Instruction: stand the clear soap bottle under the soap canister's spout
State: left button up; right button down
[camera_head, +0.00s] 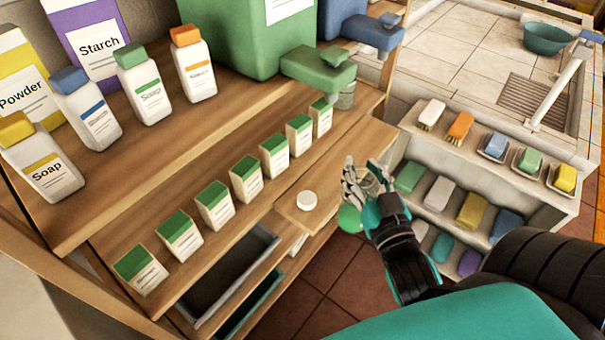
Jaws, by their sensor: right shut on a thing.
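The large green canister (243,35) stands on the upper shelf, its label cut off by the top edge. Its green spout (318,72) points out over the shelf's right end. My right gripper (364,178) is shut on a small clear thing, seemingly the clear bottle (373,184), largely hidden by the fingers. It is below and right of the spout, apart from it. A small clear, greenish container (346,96) shows just below and right of the spout; I cannot tell its exact kind. My left gripper is not in view.
A row of green-topped cartons (247,178) lines the lower step. A white round cap (306,200) lies on a pull-out board beside an open drawer (225,275). A green round thing (349,218) is beside my gripper. A brush-and-soap rack (480,150) stands right.

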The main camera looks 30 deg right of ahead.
jog(key=b+x, duration=0.2)
jog(key=f+b+x, duration=0.1)
jog(key=x, duration=0.1)
jog(key=shift+w+d+b, duration=0.1)
jog(key=shift+w+b, duration=0.2)
jog(key=shift+b, duration=0.1)
jog(key=w+f+p, duration=0.2)
jog(key=w+f, duration=0.2)
jog(key=w, duration=0.6)
jog(key=shift+w+d+f, duration=0.2)
jog(key=shift+w+d, duration=0.2)
jog(key=c, duration=0.7)
grip_release()
jog(key=shift+c, duration=0.2)
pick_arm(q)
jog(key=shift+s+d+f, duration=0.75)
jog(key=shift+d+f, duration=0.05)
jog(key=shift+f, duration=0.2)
pick_arm(e)
jog(key=shift+r, duration=0.1)
